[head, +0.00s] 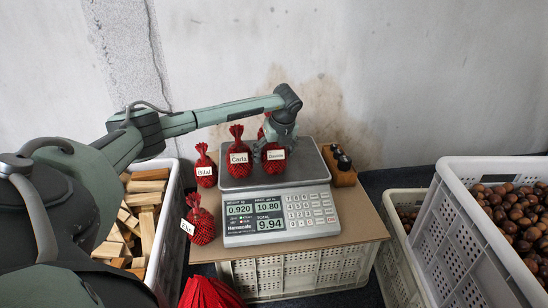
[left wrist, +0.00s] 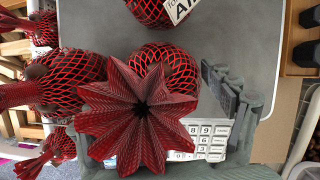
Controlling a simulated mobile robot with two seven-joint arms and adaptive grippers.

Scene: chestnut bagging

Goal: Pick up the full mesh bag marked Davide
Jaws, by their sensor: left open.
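A full red mesh bag (head: 275,155) stands on the scale's plate (head: 308,155); its white label is small and partly shaded, and seems to read Davide. My left gripper (head: 280,139) is open, directly over and around the upper part of this bag. In the left wrist view, the bag's pleated red top (left wrist: 138,112) fans out below the camera, with its round mesh body (left wrist: 168,66) behind. One dark finger of my left gripper (left wrist: 226,92) shows right of the bag, apart from it; the other finger is hidden. My right gripper is out of view.
The bag marked Carla (head: 238,160) stands close left on the plate. Bilal's bag (head: 205,172) and another bag (head: 201,228) are left of the scale (head: 240,233). Dark-topped stamps in a wooden block (head: 340,175) stand right. A chestnut crate (head: 450,215) is far right.

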